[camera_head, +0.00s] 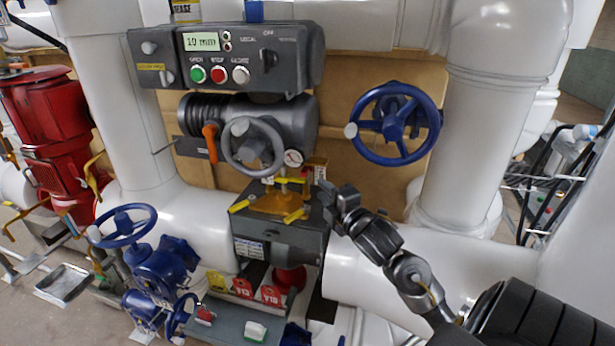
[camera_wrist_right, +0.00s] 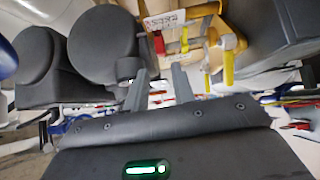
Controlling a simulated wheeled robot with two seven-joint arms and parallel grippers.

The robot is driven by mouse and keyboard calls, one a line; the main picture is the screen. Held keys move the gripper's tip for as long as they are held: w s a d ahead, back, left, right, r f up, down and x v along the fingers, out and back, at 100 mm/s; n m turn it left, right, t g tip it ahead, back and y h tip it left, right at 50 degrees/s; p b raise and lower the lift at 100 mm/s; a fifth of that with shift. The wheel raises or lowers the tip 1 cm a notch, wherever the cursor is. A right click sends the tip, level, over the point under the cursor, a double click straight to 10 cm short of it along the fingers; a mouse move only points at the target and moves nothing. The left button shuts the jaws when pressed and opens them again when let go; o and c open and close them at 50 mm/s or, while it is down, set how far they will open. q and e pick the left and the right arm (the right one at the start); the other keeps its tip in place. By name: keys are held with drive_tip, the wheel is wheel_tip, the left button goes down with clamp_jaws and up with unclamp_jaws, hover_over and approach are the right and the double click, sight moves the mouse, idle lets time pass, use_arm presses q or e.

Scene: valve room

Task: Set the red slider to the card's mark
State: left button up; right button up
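My right gripper (camera_head: 328,190) comes in from the lower right in the head view, beside the grey box (camera_head: 262,240) with yellow levers on top. In the right wrist view its two fingers (camera_wrist_right: 158,82) stand apart with nothing clearly held between them. A small red piece (camera_wrist_right: 158,43) shows beyond the fingertips in that view; I cannot tell whether it is the red slider. A pale strip with printed marks (camera_wrist_right: 166,20) is just above it, perhaps the card; its text is not readable. The left gripper is not in view.
A control box (camera_head: 220,55) with a display reading 10 mm hangs above a grey handwheel (camera_head: 252,147). A blue handwheel (camera_head: 396,124) is to the right. White pipes (camera_head: 480,130) bound the right side.

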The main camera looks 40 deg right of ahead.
sight(307, 175)
drive_tip(key=w, duration=0.3)
drive_tip(key=w+d, duration=0.1)
drive_tip(key=w, duration=0.2)
drive_tip(key=w+b, duration=0.1)
drive_tip(key=w, duration=0.2)
drive_tip(key=shift+d, duration=0.3)
clamp_jaws()
